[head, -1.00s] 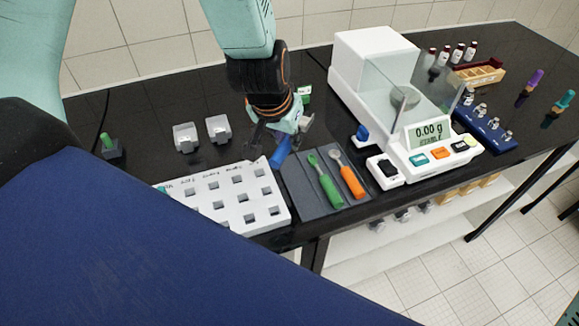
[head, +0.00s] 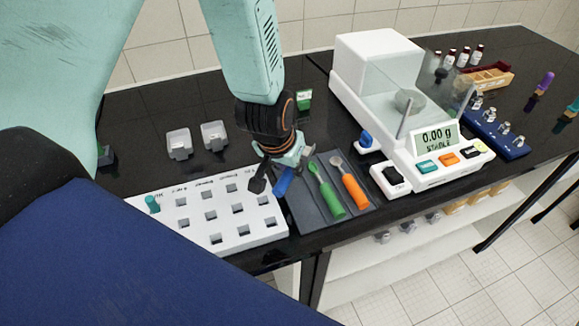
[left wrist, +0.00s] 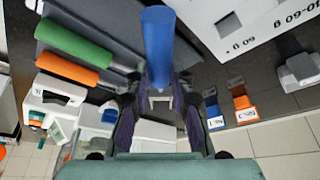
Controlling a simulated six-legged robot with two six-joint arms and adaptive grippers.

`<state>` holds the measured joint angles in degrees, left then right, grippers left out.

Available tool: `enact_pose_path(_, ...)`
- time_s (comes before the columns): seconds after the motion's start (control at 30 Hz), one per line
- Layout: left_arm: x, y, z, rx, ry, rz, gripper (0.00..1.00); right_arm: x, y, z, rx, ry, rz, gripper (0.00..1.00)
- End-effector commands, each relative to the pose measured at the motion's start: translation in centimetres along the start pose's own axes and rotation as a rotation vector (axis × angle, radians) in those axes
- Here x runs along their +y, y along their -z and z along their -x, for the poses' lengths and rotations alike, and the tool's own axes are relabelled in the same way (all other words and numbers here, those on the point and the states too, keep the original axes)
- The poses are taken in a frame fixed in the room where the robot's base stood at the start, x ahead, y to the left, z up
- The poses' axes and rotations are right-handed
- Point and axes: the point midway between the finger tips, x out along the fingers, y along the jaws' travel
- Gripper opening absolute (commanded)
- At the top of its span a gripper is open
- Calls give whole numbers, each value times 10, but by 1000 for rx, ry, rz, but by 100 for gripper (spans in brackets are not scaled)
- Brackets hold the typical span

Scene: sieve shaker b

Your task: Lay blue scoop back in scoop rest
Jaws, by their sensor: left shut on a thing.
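The blue scoop (head: 284,181) is held in my left gripper (head: 283,168), which is shut on it. Its blue handle (left wrist: 158,48) points away from the jaws in the left wrist view; its other end is hidden by the fingers. The dark grey scoop rest (head: 303,214) lies just right of and below the gripper in the head view. A green scoop (head: 328,191) and an orange scoop (head: 352,188) lie side by side in it. The blue scoop is over the rest's left edge; whether it touches is unclear. My right gripper is not in view.
A white holed rack (head: 235,239) with a teal peg (head: 152,204) stands close on the left. The balance (head: 378,75), with buttons and a display, stands on the right. Two clear-grey containers (head: 179,145) and a green-labelled block (head: 304,99) stand behind.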

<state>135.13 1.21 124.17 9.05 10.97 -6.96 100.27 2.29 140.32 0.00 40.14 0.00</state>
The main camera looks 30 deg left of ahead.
Motion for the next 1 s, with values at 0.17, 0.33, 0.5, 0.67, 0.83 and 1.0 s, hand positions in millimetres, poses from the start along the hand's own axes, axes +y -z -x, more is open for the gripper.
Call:
enact_pose_path(0.17,0,-3,-5,-2,0,1,0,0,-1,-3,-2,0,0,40)
enact_pose_path(0.33,0,-4,-9,-1,0,1,0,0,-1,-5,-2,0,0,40)
enact_pose_path(0.5,0,-5,-10,-1,0,0,24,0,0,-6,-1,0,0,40)
enact_pose_path(0.67,0,-5,-10,-1,0,0,38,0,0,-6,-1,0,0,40)
enact_pose_path(0.83,0,-5,-10,-2,0,0,44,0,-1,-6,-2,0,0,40)
enact_pose_path(1.0,0,-5,-10,-1,0,0,44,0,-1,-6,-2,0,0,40)
